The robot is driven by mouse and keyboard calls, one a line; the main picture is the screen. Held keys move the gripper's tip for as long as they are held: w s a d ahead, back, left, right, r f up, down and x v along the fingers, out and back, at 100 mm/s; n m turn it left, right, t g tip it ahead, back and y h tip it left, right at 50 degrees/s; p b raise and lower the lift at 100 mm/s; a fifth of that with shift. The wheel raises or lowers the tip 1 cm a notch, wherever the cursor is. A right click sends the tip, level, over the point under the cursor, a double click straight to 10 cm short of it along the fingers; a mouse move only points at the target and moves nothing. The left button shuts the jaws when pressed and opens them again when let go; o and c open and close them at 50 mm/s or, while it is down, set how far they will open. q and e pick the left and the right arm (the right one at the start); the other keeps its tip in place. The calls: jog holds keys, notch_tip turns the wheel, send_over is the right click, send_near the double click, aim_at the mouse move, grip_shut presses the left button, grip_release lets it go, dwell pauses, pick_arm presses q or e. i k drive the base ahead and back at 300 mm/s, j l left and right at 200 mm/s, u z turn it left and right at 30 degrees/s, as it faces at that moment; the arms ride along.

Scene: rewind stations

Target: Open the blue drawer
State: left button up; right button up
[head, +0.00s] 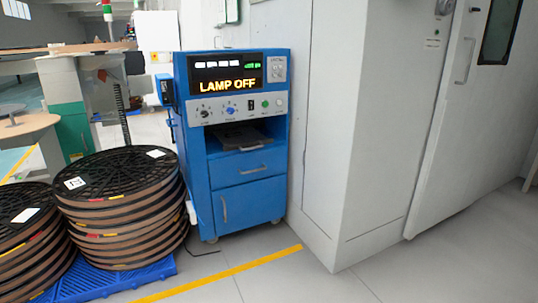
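A blue cabinet (199,165) on castors stands in the middle left of the head view, against a pale wall. Its upper blue drawer (230,171) looks shut and has a horizontal silver handle (254,170). Below it is a blue door or lower front (255,202) with a vertical handle (224,210) at its left side; it also looks shut. Above the drawer is an open shelf with a dark flat item (240,137) on it. A display (226,75) on top reads "LAMP OFF". Neither of my grippers is in view.
Stacked black-topped reels (118,205) stand on a blue pallet (115,279) left of the cabinet, close to it. A white wall block (358,130) rises at its right. A yellow floor line (220,273) crosses the clear grey floor in front.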

aim_at(224, 170)
jog(key=i, duration=1.75)
